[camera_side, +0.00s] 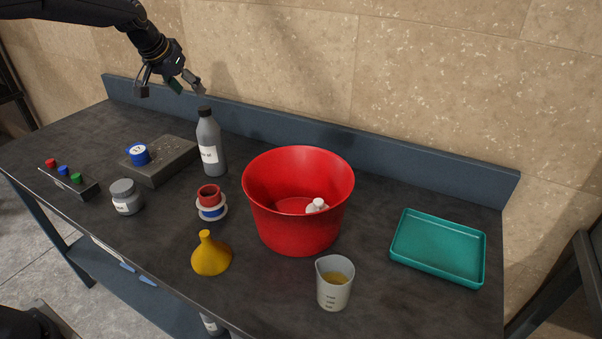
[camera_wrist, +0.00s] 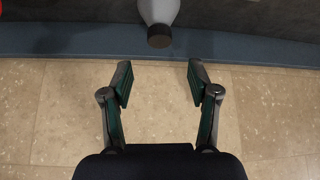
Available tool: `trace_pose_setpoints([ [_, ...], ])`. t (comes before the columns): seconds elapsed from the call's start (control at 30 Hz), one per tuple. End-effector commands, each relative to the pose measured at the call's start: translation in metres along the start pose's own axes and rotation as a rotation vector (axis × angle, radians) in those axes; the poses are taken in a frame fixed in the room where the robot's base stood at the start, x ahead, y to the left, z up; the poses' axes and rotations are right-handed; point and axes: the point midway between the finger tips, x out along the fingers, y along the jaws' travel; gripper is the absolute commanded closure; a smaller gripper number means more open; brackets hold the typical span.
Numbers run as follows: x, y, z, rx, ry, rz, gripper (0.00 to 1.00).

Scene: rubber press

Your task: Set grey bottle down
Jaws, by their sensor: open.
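The grey bottle (camera_side: 210,146) stands upright on the dark table near the back edge, with a dark cap and a white label. It is just right of a flat dark block. My gripper (camera_side: 168,90) is open and empty, above the table and up to the left of the bottle's cap. In the wrist view the bottle (camera_wrist: 159,14) shows at the top with its cap towards me, beyond the open fingers (camera_wrist: 158,84) and apart from them. Nothing is between the fingers.
A red bucket (camera_side: 278,228) holding a small white item stands mid-table. A low back rail (camera_side: 400,176) runs behind.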

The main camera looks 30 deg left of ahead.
Motion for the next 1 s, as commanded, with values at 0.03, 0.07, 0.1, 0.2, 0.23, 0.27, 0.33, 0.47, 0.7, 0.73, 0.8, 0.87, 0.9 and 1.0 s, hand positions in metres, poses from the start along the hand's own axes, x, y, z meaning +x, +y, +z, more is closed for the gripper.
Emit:
trace_pose_setpoints([
  [0.03, -0.009, 0.0, -0.001, 0.0, 0.004, 0.0, 0.4],
  [0.07, -0.012, 0.0, -0.001, 0.0, 0.003, 0.0, 0.4],
  [0.1, -0.017, 0.0, 0.0, 0.0, 0.001, 0.001, 0.4],
  [0.2, -0.026, 0.002, 0.001, 0.0, 0.0, 0.003, 0.4],
  [0.23, -0.031, 0.004, 0.003, -0.001, 0.0, 0.006, 0.4],
  [0.27, -0.038, 0.006, 0.006, -0.001, 0.0, 0.01, 0.4],
  [0.33, -0.059, 0.016, 0.019, 0.0, -0.004, 0.026, 0.4],
  [0.47, -0.117, 0.045, 0.07, 0.013, -0.019, 0.071, 0.4],
  [0.7, -0.192, 0.082, 0.213, 0.086, -0.06, 0.107, 0.4],
  [0.73, -0.195, 0.084, 0.229, 0.096, -0.063, 0.106, 0.4],
  [0.8, -0.2, 0.085, 0.26, 0.114, -0.069, 0.1, 0.4],
  [0.87, -0.202, 0.085, 0.281, 0.125, -0.074, 0.093, 0.4],
  [0.9, -0.202, 0.085, 0.291, 0.131, -0.076, 0.089, 0.4],
  [1.0, -0.202, 0.084, 0.306, 0.139, -0.079, 0.084, 0.4],
])
